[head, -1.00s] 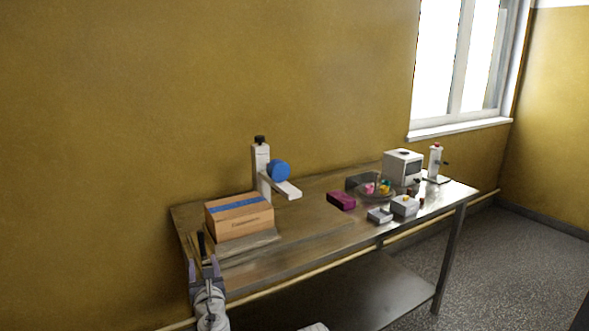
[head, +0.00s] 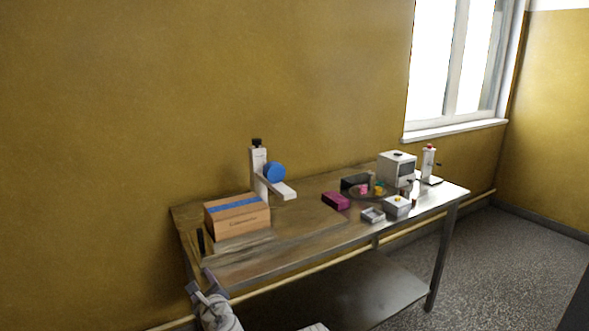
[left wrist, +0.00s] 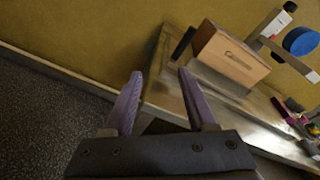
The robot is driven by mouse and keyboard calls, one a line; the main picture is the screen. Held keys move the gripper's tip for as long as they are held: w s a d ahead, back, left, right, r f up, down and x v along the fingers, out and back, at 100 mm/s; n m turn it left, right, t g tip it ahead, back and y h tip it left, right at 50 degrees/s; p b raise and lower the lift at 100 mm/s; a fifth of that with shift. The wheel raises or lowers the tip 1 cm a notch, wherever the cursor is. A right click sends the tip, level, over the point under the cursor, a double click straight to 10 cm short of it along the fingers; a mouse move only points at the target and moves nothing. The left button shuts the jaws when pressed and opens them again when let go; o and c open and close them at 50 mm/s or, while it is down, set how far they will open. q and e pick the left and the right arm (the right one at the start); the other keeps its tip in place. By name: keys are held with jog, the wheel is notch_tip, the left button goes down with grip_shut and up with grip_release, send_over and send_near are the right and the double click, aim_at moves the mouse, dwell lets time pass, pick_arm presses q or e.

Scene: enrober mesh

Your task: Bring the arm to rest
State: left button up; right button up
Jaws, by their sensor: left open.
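My left gripper (head: 206,283) is at the lower left of the head view, in front of the table's near left corner and clear of it. In the left wrist view its two purple fingers (left wrist: 156,92) stand apart with nothing between them. The left end of the table (head: 300,229) lies just beyond the fingers. My right gripper is in neither view.
A cardboard box (head: 237,219) with blue tape and a dark upright handle (head: 201,241) stand at the table's left end. Behind is a white stand with a blue disc (head: 274,173). A magenta block (head: 336,201), small boxes and a white machine (head: 397,169) stand farther right.

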pick_arm(q)
jog(key=s+d+f+n+g+h+p, duration=0.3)
jog(key=s+d+f+n+g+p, duration=0.1)
jog(key=s+d+n+g, duration=0.3)
jog(key=s+d+f+n+g+h+p, duration=0.4)
jog(key=s+d+n+g, duration=0.3)
jog(key=s+d+n, duration=0.4)
jog(key=s+f+n, duration=0.1)
jog(key=s, duration=0.2)
jog(key=shift+d, duration=0.3)
jog(key=shift+s+f, duration=0.1)
dwell(0.6)
